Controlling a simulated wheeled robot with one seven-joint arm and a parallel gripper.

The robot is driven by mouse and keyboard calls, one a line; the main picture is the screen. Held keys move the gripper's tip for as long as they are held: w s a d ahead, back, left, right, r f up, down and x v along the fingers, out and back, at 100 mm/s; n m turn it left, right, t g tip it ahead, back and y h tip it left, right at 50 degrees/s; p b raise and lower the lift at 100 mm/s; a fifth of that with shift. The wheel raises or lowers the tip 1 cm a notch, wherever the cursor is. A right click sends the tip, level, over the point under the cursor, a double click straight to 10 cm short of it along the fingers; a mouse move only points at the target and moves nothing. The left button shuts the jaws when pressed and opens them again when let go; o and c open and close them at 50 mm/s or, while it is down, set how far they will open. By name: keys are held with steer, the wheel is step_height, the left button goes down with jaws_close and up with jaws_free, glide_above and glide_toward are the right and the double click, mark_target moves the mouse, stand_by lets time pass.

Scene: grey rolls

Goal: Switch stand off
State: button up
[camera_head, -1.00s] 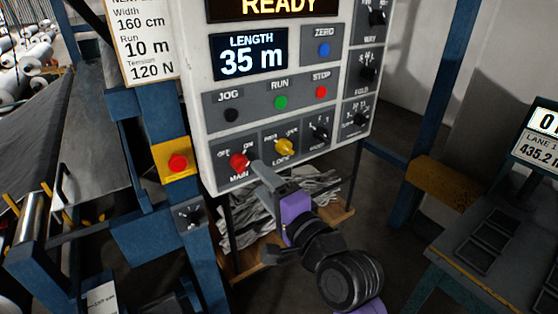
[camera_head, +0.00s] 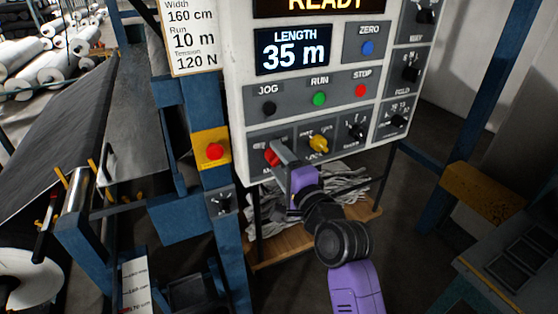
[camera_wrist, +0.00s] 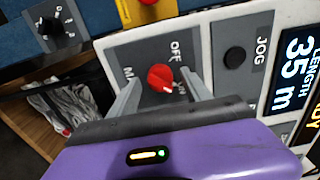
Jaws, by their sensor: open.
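The red MAIN knob (camera_head: 271,157) is at the lower left of the white control panel (camera_head: 237,116). In the wrist view the red knob (camera_wrist: 160,75) sits between OFF and ON labels, and its white mark points toward ON. My gripper (camera_wrist: 160,82) is open, with one finger on each side of the knob. I cannot tell whether the fingers touch it. In the head view my gripper (camera_head: 279,150) partly covers the knob and its labels.
A yellow knob (camera_head: 319,143) and black knobs (camera_head: 356,130) sit right of the red one. A red button on a yellow box (camera_head: 215,151) and a small black rotary switch (camera_head: 222,203) are on the blue post at left. Grey sheets (camera_head: 335,190) lie below the panel.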

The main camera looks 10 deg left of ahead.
steer(key=shift+c, duration=0.2)
jaws_close()
steer(key=shift+f+n+b, duration=0.1)
steer(key=shift+n+b, duration=0.25)
steer(key=shift+n, duration=0.05)
steer(key=shift+n+b, duration=5.25)
steer(key=shift+n, duration=3.35)
